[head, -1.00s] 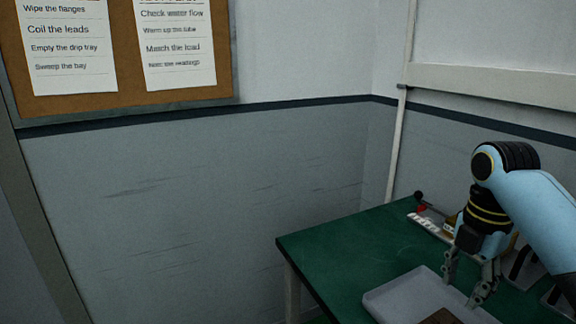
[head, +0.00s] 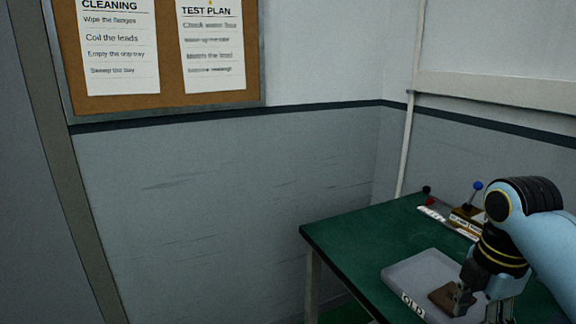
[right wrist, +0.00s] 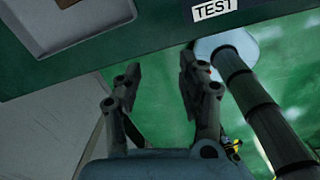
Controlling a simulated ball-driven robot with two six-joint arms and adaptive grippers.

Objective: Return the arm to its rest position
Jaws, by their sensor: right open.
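My right arm comes in from the right in the head view, over the green table (head: 350,242). My right gripper (head: 478,309) points down at the front right of the grey tray (head: 412,270). In the right wrist view the two fingers of my right gripper (right wrist: 158,78) stand apart with nothing between them. Beyond the fingertips are the green table edge and a TEST label (right wrist: 214,9). My left gripper is in neither view.
The tray has an OLD label and holds a brown block (head: 446,298). A lever with a blue knob (head: 477,186) and a dark-knobbed lever (head: 427,190) stand at the table's back. A notice board (head: 170,100) hangs on the wall. The table's left part is clear.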

